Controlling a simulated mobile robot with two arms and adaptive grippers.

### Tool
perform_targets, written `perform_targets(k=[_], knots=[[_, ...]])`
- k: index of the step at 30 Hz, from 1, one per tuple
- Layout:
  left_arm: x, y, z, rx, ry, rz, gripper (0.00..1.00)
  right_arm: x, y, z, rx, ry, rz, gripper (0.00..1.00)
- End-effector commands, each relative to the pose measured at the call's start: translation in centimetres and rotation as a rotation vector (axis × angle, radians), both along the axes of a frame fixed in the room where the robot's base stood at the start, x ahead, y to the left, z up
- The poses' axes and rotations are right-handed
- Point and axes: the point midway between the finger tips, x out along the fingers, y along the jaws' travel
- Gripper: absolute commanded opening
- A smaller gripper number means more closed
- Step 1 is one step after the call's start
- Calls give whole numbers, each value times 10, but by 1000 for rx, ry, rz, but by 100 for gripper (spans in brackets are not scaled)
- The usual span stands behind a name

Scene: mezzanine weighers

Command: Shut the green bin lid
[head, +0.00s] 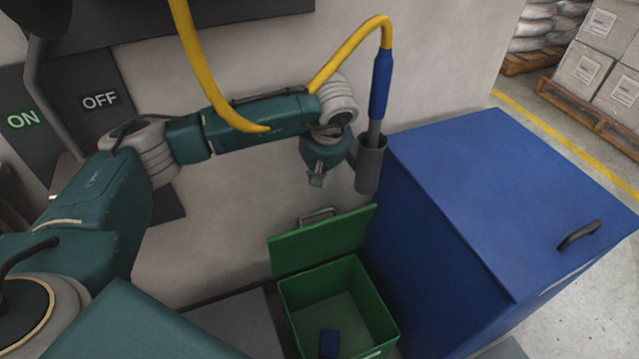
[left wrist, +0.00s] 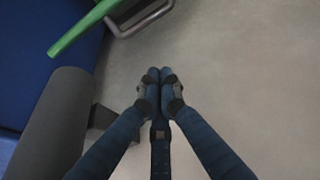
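The green bin (head: 345,283) stands on the floor against the wall, left of a large blue bin. Its green lid (head: 322,243) is open, standing up at the back edge, with a metal handle (head: 318,216) on its far side. A small blue block (head: 329,343) lies inside the bin. My left gripper (head: 316,180) is above the lid, near the wall, pointing down and apart from it. In the left wrist view its fingertips (left wrist: 160,76) are together with nothing between them. The lid's edge (left wrist: 82,27) and handle (left wrist: 138,17) show at the top there. My right gripper is not in view.
The blue bin (head: 480,190) with a closed lid and black handle stands close on the right. A grey tubular holder (head: 370,165) with a yellow hose (head: 350,45) is beside my left gripper. Pallets of boxes (head: 590,75) stand far right.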

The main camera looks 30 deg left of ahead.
Motion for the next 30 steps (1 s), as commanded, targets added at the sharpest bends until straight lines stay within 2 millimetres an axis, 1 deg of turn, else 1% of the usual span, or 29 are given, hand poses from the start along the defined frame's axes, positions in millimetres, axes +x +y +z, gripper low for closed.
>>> perform_targets(k=[2, 5, 8, 11, 14, 18, 21, 24, 30], knots=[[1, 7, 0, 22, 1, 1, 0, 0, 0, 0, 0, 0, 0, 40], [3, 10, -10, 22, 3, 1, 0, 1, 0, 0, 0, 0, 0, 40], [6, 14, -27, 21, 3, 3, 0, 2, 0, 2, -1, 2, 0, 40], [11, 19, -48, 20, 4, 3, 0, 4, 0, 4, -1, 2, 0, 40], [16, 25, -69, 19, 4, 4, 0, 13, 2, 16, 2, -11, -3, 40], [22, 31, -95, 18, 2, 3, 0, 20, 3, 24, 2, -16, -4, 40], [11, 16, -91, 16, 1, -4, 0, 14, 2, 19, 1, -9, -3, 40], [4, 8, -91, 17, 0, -2, 0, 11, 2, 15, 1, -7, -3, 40], [-4, 1, -92, 17, 0, 1, 0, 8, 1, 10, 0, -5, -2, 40]])
